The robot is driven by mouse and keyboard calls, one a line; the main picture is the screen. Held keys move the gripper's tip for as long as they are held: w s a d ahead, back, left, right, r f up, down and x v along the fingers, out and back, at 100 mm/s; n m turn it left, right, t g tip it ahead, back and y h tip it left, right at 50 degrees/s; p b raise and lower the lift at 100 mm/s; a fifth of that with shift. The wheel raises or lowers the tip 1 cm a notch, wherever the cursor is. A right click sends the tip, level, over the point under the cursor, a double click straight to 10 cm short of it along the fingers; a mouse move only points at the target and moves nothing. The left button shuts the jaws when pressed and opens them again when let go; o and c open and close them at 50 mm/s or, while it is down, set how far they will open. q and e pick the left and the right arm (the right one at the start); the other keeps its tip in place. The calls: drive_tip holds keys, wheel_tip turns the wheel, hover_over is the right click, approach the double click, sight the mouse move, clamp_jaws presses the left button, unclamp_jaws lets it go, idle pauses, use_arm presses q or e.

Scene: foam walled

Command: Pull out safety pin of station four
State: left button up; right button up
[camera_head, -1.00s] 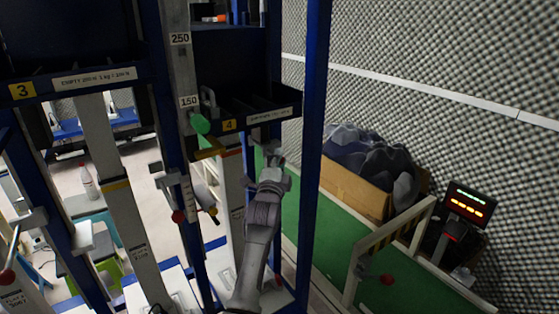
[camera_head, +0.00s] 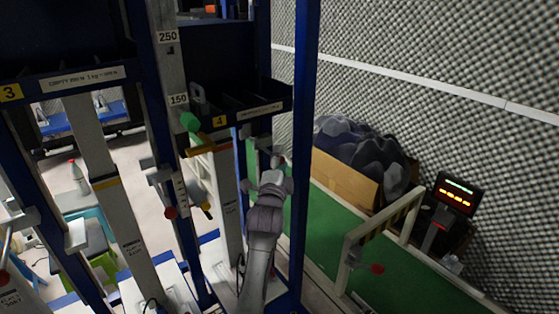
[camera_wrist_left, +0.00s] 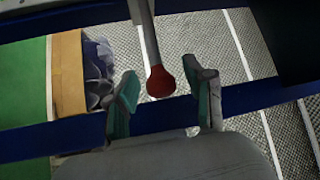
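Station four has a yellow "4" label (camera_head: 219,121) on the dark tray front, in the blue frame. A green knob (camera_head: 190,122) and a yellow lever (camera_head: 203,150) are left of and below that label. My left gripper (camera_head: 273,164) is beside the station's white column, below the tray. In the left wrist view the gripper (camera_wrist_left: 165,100) is open, with teal-padded fingers apart. A red ball (camera_wrist_left: 161,82) on a grey rod shows between the fingers, with visible gaps to both. I cannot tell whether this is the safety pin's handle. My right gripper is not in view.
A blue upright (camera_head: 304,140) stands just right of the gripper. A blue beam (camera_wrist_left: 60,138) crosses behind the fingers. Left are the station three column (camera_head: 118,215) and a red knob (camera_head: 170,212).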

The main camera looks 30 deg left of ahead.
use_arm(q)
drive_tip(key=v, duration=0.7)
drive_tip(key=shift+s+d, duration=0.15)
drive_tip(key=shift+s, duration=0.1)
drive_tip(key=shift+c, duration=0.3)
